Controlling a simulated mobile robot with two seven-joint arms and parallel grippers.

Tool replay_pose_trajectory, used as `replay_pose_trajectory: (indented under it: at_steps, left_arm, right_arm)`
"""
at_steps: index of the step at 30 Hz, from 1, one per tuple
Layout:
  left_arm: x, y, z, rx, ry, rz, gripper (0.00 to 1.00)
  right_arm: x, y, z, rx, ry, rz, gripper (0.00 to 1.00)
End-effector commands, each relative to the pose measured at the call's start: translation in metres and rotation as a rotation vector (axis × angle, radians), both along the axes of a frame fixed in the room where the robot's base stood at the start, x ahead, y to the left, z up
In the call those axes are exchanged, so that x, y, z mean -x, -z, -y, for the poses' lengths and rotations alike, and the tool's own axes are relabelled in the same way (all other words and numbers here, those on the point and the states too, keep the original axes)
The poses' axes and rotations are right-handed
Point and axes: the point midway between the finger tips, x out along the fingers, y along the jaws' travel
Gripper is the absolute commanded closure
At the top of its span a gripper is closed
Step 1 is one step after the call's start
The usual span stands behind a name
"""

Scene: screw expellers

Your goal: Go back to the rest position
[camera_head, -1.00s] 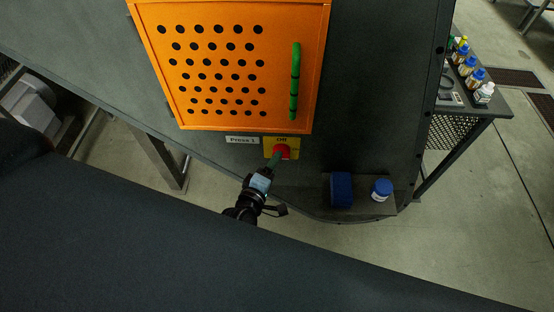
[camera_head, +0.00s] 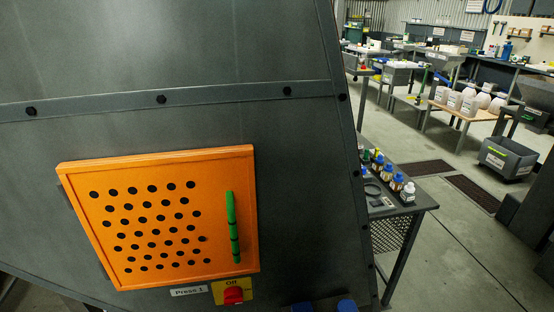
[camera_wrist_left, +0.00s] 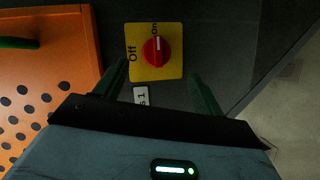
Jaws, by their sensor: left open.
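My left gripper (camera_wrist_left: 160,95) is open in the left wrist view, with a finger on each side and nothing between them. Beyond the fingertips is a red rotary switch (camera_wrist_left: 156,51) on a yellow plate (camera_wrist_left: 141,70) marked Off and On. The knob's white mark is toward On, and the fingers are apart from the knob. In the head view the same red switch (camera_head: 233,295) and yellow plate (camera_head: 247,287) are at the bottom edge, beside the Press 1 label (camera_head: 189,291). Neither gripper shows in the head view.
An orange perforated door (camera_head: 150,279) with a green handle (camera_head: 232,226) is on the dark press housing (camera_head: 150,50). A side table (camera_head: 420,203) with several bottles stands right of the press. Work tables (camera_head: 462,118) and a grey bin (camera_head: 508,156) are farther back. Open floor (camera_head: 455,262) lies to the right.

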Motion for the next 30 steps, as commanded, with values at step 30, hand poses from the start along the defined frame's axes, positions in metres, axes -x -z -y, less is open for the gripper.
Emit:
replay_pose_trajectory:
  at_steps: [30]
  left_arm:
    - [0.275,0.049,-0.034,-1.265,0.708,-0.319,0.31]
  right_arm:
    - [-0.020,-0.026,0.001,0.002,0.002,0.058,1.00]
